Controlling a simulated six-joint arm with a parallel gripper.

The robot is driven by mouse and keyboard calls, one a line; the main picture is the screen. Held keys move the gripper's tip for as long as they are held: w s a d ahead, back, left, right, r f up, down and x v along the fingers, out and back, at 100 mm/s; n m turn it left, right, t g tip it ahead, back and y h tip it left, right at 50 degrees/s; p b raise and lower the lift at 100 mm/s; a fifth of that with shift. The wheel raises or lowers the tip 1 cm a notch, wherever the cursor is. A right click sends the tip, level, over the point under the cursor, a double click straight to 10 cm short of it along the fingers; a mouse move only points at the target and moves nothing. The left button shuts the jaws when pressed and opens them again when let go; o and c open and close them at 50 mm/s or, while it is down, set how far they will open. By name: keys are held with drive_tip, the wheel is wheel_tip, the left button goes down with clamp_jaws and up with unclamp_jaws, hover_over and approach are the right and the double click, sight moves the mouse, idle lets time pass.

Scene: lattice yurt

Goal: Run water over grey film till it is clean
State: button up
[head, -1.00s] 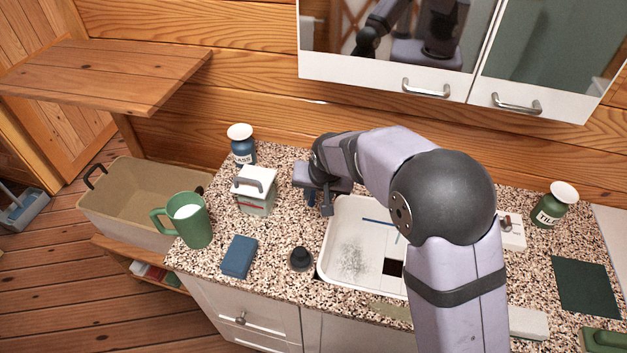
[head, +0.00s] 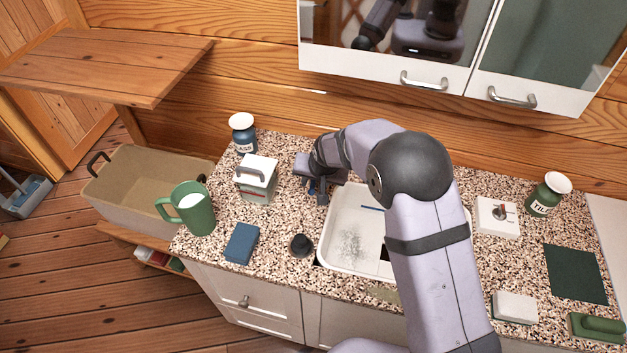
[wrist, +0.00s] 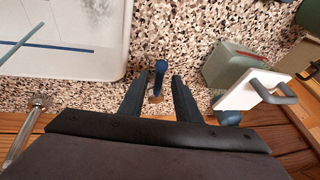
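The grey film (head: 351,244) is a speckled patch on the floor of the white sink basin (head: 326,228), left of the dark square opening. Part of it shows at the top of the wrist view (wrist: 98,10). My gripper (head: 318,190) is low over the counter behind the basin's back left corner. In the wrist view my gripper (wrist: 156,88) is open, with a finger on each side of an upright blue lever (wrist: 160,72). I cannot tell whether either finger touches it. A metal pipe (wrist: 27,128) shows at the left of that view. No running water is visible.
A white-lidded box with a handle (head: 257,180) stands close left of my gripper. A green mug (head: 197,213), blue block (head: 241,243) and black knob (head: 301,245) are nearby. A white plate with a small knob (head: 497,216) lies right of the basin.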

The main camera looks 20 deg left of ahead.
drive_tip(key=shift+x, duration=0.8)
drive_tip(key=shift+c, duration=0.6)
clamp_jaws()
